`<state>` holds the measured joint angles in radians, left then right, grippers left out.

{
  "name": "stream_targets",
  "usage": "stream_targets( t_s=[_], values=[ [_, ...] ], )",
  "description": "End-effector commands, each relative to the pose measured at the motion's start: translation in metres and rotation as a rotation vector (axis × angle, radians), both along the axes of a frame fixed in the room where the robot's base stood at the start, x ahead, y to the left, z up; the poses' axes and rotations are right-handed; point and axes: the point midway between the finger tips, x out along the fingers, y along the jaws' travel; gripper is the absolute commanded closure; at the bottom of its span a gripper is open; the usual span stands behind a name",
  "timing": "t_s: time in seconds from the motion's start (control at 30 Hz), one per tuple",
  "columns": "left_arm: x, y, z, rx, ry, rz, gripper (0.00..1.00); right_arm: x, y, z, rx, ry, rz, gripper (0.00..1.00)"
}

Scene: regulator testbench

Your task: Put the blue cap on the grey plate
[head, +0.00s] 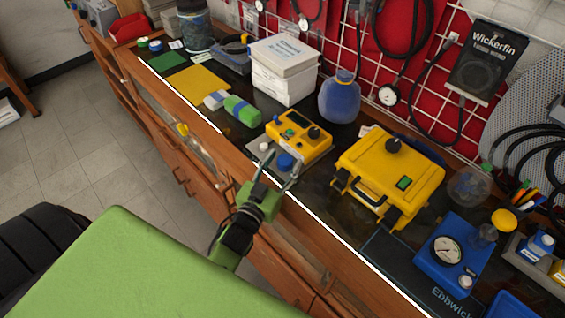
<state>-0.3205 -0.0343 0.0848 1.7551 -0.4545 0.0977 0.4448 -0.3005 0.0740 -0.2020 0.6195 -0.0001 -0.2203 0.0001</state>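My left gripper (282,157) reaches in over the bench's front edge. Its two fingers are spread, with the blue cap appearing between their tips. I cannot tell whether either finger touches the cap. A second blue cap-like piece (155,46) is at the far left end of the bench. My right gripper is not in view.
A yellow case (388,175) and a blue gauge box (449,258) stand to the right. White boxes (284,70) and a blue flask (340,97) stand behind. Hoses hang on the back grid.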

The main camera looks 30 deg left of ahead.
Motion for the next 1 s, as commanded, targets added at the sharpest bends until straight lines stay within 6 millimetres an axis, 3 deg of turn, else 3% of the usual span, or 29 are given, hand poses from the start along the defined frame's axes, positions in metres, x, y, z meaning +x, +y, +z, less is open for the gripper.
stream_targets(
  t_s=[0.27, 0.7, 1.0],
  values=[
    [-0.007, 0.000, 0.001, 0.000, 0.002, 0.000, 0.53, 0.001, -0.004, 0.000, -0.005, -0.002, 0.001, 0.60],
    [-0.090, -0.004, 0.005, 0.001, 0.002, 0.001, 0.53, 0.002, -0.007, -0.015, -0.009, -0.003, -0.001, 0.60],
    [-0.118, -0.005, 0.008, 0.000, 0.001, 0.001, 0.53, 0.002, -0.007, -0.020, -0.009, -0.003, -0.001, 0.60]
  ],
)
